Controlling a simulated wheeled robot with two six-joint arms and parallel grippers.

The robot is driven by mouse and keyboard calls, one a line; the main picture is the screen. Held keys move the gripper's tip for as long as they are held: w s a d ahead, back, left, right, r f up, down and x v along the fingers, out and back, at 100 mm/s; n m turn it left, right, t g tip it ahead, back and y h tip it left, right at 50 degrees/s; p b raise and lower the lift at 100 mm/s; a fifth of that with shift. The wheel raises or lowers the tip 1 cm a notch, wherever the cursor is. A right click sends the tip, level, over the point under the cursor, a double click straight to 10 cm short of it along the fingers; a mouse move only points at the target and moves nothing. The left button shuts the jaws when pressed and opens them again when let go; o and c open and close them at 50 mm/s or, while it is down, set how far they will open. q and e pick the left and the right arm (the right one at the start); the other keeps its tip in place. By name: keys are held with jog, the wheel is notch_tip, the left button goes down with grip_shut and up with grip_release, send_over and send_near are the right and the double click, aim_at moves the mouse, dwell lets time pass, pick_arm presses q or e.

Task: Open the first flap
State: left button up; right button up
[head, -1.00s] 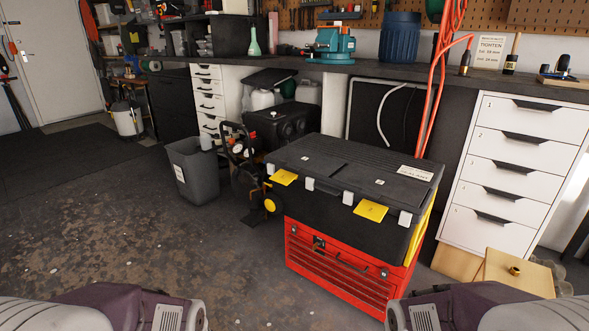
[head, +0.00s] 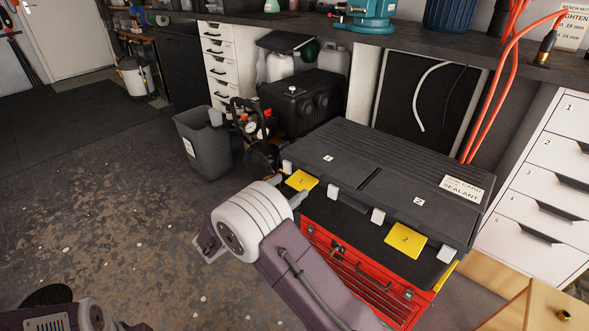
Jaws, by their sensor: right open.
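A black toolbox top with two lid panels sits on a red drawer chest (head: 365,275). The left panel (head: 335,150) and the right panel (head: 430,190) both lie flat and closed. A yellow tab marked 1 (head: 301,181) hangs at the left panel's front edge, and a yellow tab marked 2 (head: 405,240) at the right panel's. My right gripper (head: 296,198) is open, just in front of and below tab 1, and mostly hidden behind my own white wrist. I cannot tell whether it touches the tab. My left gripper is out of view.
Orange hoses (head: 490,110) hang behind the lid. The floor at left is open.

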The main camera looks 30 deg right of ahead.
aim_at(307, 183)
jog(key=b+x, duration=0.1)
jog(key=x, duration=0.1)
jog(key=b+x, duration=0.1)
jog(key=x, duration=0.2)
jog(key=b+x, duration=0.2)
jog(key=x, duration=0.1)
jog(key=shift+s+f, duration=0.15)
jog(key=shift+f, duration=0.1)
jog(key=shift+d+r, duration=0.2)
jog(key=shift+d, duration=0.2)
